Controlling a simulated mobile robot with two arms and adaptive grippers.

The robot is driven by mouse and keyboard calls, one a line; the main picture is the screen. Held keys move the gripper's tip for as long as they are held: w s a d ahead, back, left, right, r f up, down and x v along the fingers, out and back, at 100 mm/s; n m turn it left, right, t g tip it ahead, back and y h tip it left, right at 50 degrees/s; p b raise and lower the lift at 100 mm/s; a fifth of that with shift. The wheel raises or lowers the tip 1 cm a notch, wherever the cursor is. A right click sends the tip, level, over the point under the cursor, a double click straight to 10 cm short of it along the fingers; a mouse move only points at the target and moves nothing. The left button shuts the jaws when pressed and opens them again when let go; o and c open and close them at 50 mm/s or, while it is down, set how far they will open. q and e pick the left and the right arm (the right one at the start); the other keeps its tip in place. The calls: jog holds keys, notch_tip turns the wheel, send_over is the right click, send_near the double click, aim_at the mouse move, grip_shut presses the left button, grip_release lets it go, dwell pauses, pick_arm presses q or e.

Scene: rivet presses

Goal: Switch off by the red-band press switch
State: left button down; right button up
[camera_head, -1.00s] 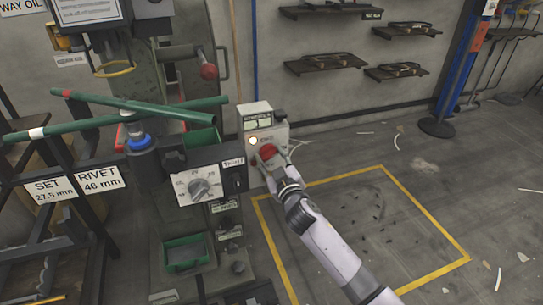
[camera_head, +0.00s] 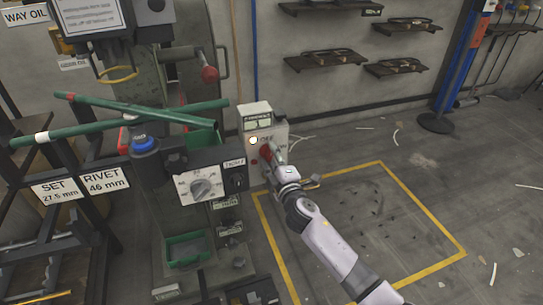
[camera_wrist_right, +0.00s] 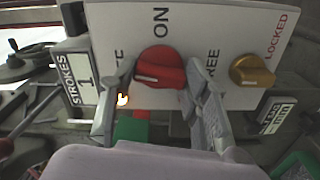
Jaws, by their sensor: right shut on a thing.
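The red switch knob (camera_head: 265,151) is on the front of a pale switch box (camera_head: 254,110) beside the press. In the right wrist view the red knob (camera_wrist_right: 160,68) has a white mark pointing left, on a white panel (camera_wrist_right: 225,25) lettered ON, FREE and LOCKED. My right gripper (camera_head: 273,158) is shut on the red knob, one finger on each side, as the right wrist view (camera_wrist_right: 160,82) shows. It partly hides the knob in the head view. A pale lamp (camera_head: 253,140) on the box is lit. My left gripper is not in view.
A yellow knob (camera_wrist_right: 252,70) is beside the red one. The press dial (camera_head: 201,187) is left of the box. Green bars (camera_head: 150,112) with red and white bands cross the press. Floor inside the yellow outline (camera_head: 370,225) is largely clear.

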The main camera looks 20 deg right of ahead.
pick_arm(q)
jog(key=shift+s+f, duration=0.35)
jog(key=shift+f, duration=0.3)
pick_arm(e)
jog(key=shift+n, duration=1.1)
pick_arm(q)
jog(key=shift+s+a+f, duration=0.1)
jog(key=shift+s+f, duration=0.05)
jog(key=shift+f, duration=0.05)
pick_arm(e)
jog(key=o, duration=1.2)
jog(key=shift+c, duration=0.2)
jog(key=shift+s, duration=0.2)
jog(key=s, duration=1.1)
jog(key=shift+s+d, duration=0.2)
jog(key=shift+s, duration=0.1)
